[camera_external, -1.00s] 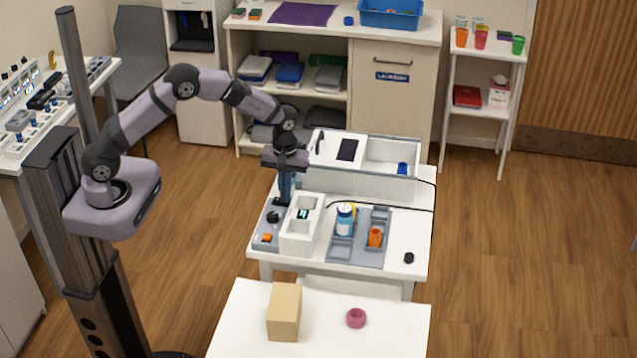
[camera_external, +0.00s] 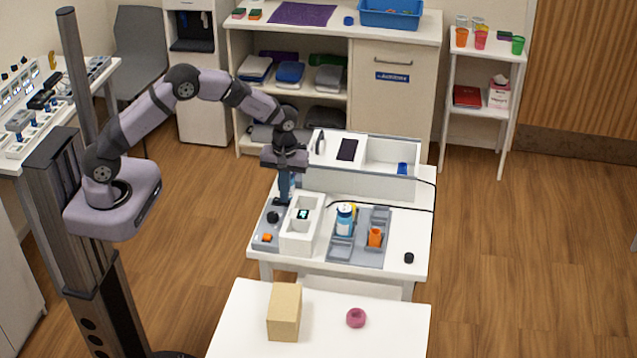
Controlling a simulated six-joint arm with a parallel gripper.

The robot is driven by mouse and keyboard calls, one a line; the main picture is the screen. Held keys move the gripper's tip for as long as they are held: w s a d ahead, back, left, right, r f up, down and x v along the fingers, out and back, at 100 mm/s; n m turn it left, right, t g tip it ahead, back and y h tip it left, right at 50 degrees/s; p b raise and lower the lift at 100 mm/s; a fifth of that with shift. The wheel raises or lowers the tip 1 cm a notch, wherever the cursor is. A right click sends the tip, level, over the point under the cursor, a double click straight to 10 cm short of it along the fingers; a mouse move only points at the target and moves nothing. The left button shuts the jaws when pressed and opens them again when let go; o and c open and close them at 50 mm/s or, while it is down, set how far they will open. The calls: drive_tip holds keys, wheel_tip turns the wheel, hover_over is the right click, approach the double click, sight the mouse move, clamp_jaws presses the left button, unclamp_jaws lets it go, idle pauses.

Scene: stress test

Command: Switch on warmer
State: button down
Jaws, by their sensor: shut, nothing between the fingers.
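The warmer (camera_external: 300,240) looks to be the white block with open wells and a small lit display, standing on the left of the white table. A grey control panel (camera_external: 259,243) lies along its left side, with a black knob (camera_external: 272,217) and an orange switch (camera_external: 267,237). My gripper (camera_external: 284,202) points straight down at the back end of this panel, behind the knob and beside the warmer's back left corner. Its fingers are shut and empty. I cannot tell whether the fingertips touch the panel, or which way the switch is set.
A grey tray (camera_external: 341,254) right of the warmer holds a blue-labelled bottle (camera_external: 344,222) and an orange cup (camera_external: 375,237). A long white bin (camera_external: 370,186) stands behind. A black cap (camera_external: 409,258) lies at the right. A tan box (camera_external: 284,312) and pink ring (camera_external: 356,318) sit in front.

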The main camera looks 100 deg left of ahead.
drive_tip(key=shift+s+d+f+g, duration=0.1)
drive_tip(key=shift+s+f+g, duration=0.2)
drive_tip(key=shift+s+f, duration=0.35)
drive_tip(key=shift+s+r, duration=0.1)
drive_tip(key=shift+r, duration=0.15)
drive_tip(key=shift+r+p, duration=0.25)
drive_tip(key=shift+p, duration=0.05)
drive_tip(key=r, duration=0.1)
drive_tip(key=w+r+p, duration=0.1)
drive_tip(key=r, duration=0.1)
drive_tip(key=w+r+p, duration=0.1)
drive_tip(key=r, duration=0.1)
wheel_tip(320, 180, up, 9)
drive_tip(key=b, duration=0.3)
drive_tip(key=shift+w+r, duration=0.15)
drive_tip(key=shift+w, duration=0.1)
